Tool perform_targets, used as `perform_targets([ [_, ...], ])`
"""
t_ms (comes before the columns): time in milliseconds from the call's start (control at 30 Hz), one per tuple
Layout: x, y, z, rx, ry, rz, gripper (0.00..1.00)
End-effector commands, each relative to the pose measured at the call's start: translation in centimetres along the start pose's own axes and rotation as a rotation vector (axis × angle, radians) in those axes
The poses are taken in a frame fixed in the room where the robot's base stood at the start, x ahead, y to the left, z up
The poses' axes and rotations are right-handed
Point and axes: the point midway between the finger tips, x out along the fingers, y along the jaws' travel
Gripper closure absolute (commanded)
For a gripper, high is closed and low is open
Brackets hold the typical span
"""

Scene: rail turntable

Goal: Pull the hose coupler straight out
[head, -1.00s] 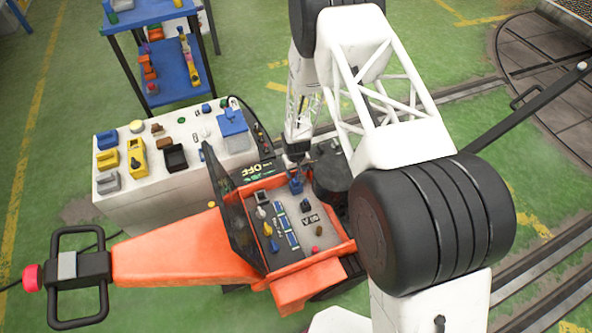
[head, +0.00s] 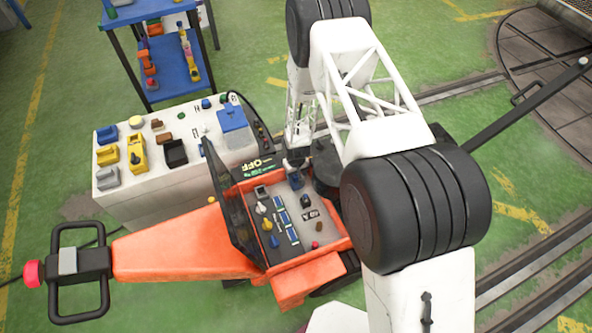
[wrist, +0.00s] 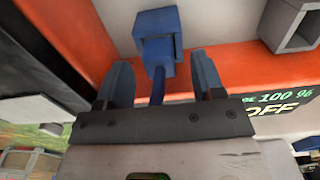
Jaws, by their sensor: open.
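A blue square block with a thin blue stem, seemingly the hose coupler (wrist: 156,30), stands at the top middle of the wrist view. It also shows small in the head view (head: 296,181), near the back edge of the orange cart's panel. My gripper (wrist: 160,60) is open. Its two fingers stand apart on either side of the stem, with visible gaps, and it holds nothing. In the head view my gripper (head: 297,163) is right above and behind the coupler.
The orange cart (head: 190,247) carries several knobs on its panel and a raised dark screen (head: 228,205) at left. A grey square socket (wrist: 292,25) sits right of the coupler. A white bench (head: 150,205) with several parts stands behind left.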

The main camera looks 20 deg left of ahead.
Motion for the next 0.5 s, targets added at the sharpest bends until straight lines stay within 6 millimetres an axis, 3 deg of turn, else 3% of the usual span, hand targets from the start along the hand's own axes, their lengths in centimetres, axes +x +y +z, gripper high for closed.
perform_targets([
  [200, 1.3, 0.0, 0.0, 0.0, 0.001, 0.0, 0.38],
  [500, 1.7, 0.0, 0.0, 0.0, 0.001, 0.0, 0.38],
])
